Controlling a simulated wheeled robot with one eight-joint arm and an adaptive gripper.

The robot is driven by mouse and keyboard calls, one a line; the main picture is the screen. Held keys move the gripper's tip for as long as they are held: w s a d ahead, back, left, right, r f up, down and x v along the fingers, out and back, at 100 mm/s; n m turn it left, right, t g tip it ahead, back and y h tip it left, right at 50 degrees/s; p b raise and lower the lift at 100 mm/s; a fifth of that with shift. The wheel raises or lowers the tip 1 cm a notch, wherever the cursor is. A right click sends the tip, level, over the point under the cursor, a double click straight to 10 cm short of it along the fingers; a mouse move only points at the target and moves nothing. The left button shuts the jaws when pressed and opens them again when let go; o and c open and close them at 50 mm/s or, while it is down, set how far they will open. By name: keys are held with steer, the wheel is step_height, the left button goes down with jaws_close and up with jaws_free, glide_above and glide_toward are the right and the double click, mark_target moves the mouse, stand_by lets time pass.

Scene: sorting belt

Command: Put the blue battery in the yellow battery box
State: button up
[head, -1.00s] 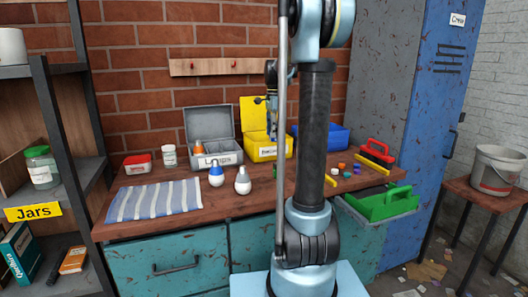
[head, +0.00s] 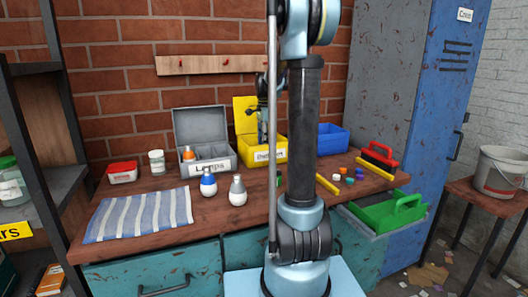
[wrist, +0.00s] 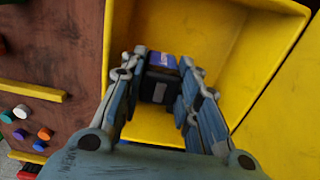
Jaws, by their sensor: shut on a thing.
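The yellow battery box (head: 280,150) stands open on the bench, its lid raised at the back and a white label on its front. My gripper (head: 262,138) points down over the box in the head view, partly behind its front wall. In the wrist view, my gripper (wrist: 165,88) is shut on the blue battery (wrist: 161,62), which shows dark with a blue-violet end. The yellow box's walls (wrist: 235,60) surround the battery there. I cannot tell whether the battery touches the box floor. The battery is not clear in the head view.
A grey lamp box (head: 224,166) with an orange-based bulb stands left of the yellow box. A blue bin (head: 334,138) is to its right. Two bulbs (head: 237,190), a striped cloth (head: 138,213), small coloured caps (head: 348,178) and a yellow bar (head: 327,184) lie in front.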

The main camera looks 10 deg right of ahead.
mark_target(265, 149)
steer(key=shift+s+f, duration=0.1)
steer(key=shift+f, duration=2.05)
steer(key=shift+f, duration=0.1)
steer(key=o, duration=0.8)
steer(key=shift+o, duration=0.2)
step_height(265, 149, up, 12)
steer(key=shift+r, duration=0.15)
